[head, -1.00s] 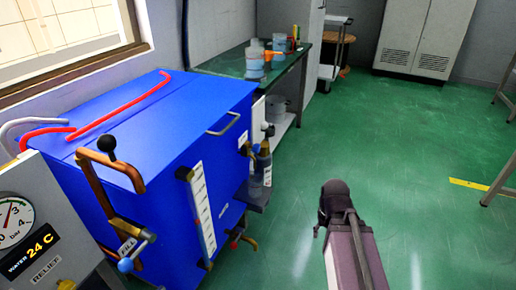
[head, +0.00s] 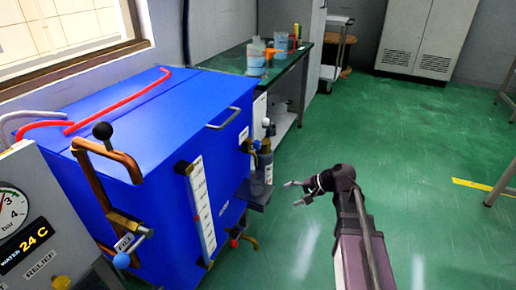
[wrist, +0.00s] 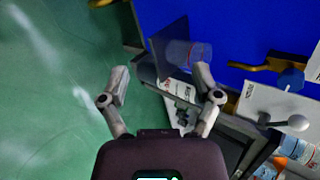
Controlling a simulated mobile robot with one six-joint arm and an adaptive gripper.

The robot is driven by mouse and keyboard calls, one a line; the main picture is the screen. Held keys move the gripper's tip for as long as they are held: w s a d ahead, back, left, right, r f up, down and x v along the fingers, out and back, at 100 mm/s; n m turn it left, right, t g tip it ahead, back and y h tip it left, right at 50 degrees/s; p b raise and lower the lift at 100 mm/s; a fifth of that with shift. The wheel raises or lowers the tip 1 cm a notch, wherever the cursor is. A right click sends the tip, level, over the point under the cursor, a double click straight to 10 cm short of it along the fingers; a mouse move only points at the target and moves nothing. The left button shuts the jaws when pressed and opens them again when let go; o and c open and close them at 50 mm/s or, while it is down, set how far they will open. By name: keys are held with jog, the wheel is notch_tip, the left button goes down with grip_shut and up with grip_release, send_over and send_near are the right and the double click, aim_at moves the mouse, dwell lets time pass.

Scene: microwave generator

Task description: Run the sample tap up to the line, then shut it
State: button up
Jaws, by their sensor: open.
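In the head view, a small brass tap with a blue handle (head: 257,145) sits on the right end face of the blue tank (head: 150,110). A clear vessel (head: 264,172) stands under it on a small dark shelf (head: 257,195). Its line and level are too small to read. My gripper (head: 293,193) is open and empty, right of the vessel and apart from it, fingers pointing left. In the wrist view, my gripper (wrist: 161,76) has its fingers spread; the clear vessel (wrist: 188,53) and the tap's blue knob (wrist: 290,79) show beyond it.
A red-handled valve (head: 236,240) is low on the tank, and a blue-knobbed fill valve (head: 124,259) is at the front. A gauge panel (head: 30,215) stands at the left. A bench (head: 285,72) with bottles is behind.

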jog(key=w+a+r+m+t+y+b, duration=0.1)
jog(key=w+r+m+t+y, duration=0.15)
jog(key=w+r+y, duration=0.2)
jog(key=m+t+y, duration=0.2)
jog(key=m+y, duration=0.1)
send_near(260, 145)
jog(key=d, duration=0.3)
jog(key=shift+s+g+b, duration=0.25)
jog(key=shift+b, duration=0.2)
jog(key=shift+a, duration=0.1)
jog(key=shift+f+x, duration=0.1)
jog(key=shift+x, duration=3.35)
jog(key=shift+f+x, duration=0.15)
jog(key=shift+x, duration=3.25)
grip_shut()
